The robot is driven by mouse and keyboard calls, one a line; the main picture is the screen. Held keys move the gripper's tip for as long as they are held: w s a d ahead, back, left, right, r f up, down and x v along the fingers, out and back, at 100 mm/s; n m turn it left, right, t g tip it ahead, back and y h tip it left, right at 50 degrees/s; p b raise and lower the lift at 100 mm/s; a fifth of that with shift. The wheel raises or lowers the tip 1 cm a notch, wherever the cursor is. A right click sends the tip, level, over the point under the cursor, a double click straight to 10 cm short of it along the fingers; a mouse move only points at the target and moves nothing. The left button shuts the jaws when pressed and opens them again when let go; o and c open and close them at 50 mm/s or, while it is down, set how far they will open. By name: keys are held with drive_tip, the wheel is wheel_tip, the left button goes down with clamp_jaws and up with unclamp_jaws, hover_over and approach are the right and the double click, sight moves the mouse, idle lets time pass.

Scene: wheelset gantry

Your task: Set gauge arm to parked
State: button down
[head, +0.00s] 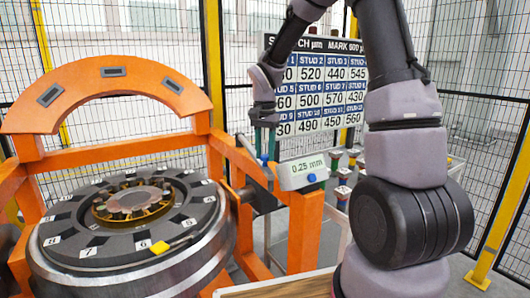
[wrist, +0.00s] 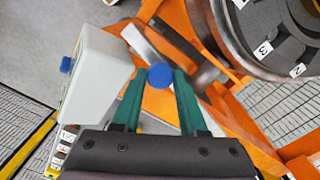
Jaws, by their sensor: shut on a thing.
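My gripper (head: 266,140) points down beside the orange frame in the head view. In the wrist view its two green fingers (wrist: 159,88) are closed around a round blue knob (wrist: 160,75), which I take to be the gauge arm's handle. The knob partly shows in the head view (head: 265,158), below the fingers. A grey metal bar lies beyond the knob in the wrist view and seems to be the gauge arm (wrist: 150,43). The gauge box (head: 302,172) reads 0.25 mm and stands just right of the gripper. Its pale casing (wrist: 98,75) is close to the left finger.
The dark wheel (head: 130,222), with numbered tags and a yellow marker (head: 160,247), lies left of the gripper. An orange arch (head: 110,80) rises behind it. A chart board (head: 325,90) and mesh fence stand behind. Several coloured-top posts stand right of the gauge box.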

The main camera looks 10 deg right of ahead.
idle(0.4)
drive_tip(key=w+d+n, duration=0.2)
drive_tip(key=d+n, duration=0.1)
drive_tip(key=d, duration=0.7)
drive_tip(key=shift+w, duration=0.15)
drive_tip(key=shift+d+r, duration=0.1)
drive_tip(key=shift+d, duration=0.05)
drive_tip(key=shift+c, duration=2.3)
unclamp_jaws()
drive_tip(key=shift+d, duration=0.15)
wheel_tip(320, 180, up, 11)
